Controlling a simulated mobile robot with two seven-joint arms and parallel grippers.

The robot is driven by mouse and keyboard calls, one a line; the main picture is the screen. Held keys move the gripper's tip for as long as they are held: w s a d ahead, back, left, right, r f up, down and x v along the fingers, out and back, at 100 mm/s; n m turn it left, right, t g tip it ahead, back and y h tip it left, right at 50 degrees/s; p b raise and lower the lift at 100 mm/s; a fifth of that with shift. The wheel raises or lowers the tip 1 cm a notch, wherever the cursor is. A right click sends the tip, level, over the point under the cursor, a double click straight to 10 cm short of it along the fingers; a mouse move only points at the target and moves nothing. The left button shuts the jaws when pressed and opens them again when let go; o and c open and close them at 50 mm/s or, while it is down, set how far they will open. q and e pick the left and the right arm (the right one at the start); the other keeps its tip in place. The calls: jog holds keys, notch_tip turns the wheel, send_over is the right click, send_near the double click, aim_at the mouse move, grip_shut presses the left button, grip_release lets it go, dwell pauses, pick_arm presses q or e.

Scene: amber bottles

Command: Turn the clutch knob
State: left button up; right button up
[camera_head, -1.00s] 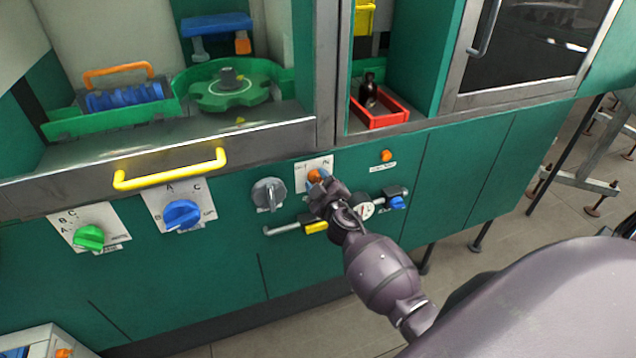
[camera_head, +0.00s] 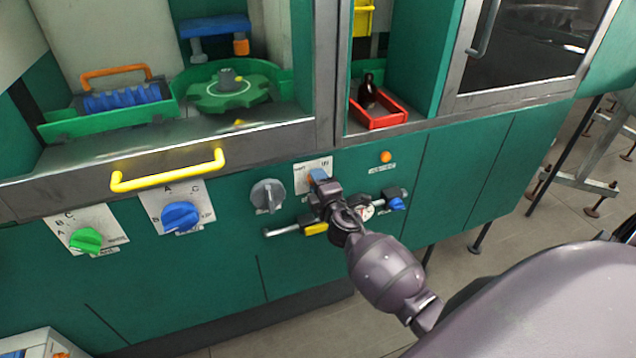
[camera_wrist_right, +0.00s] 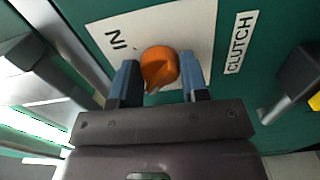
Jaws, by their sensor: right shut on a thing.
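The clutch knob is a small orange knob on a white plate (camera_wrist_right: 200,25) marked IN, beside a CLUTCH label (camera_wrist_right: 240,42) in the right wrist view. The knob (camera_wrist_right: 159,67) sits between the blue fingers of my right gripper (camera_wrist_right: 158,78), which is shut on it. In the head view my right gripper (camera_head: 317,180) is at the plate (camera_head: 302,176) on the green panel and hides most of the knob. My left gripper is not in view.
A grey knob (camera_head: 267,194) is just left of the plate. A lever with a yellow part (camera_head: 316,229) and a gauge (camera_head: 367,211) lie close below and right. An orange button (camera_head: 386,157) is to the right. Blue (camera_head: 180,216) and green (camera_head: 86,240) knobs are further left.

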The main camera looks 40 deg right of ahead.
jog(key=shift+f+n, duration=0.1)
jog(key=shift+n, duration=0.3)
jog(key=o, duration=0.9)
jog(key=v, duration=1.1)
jog(key=shift+w+d+m, duration=0.1)
jog(key=shift+m, duration=0.2)
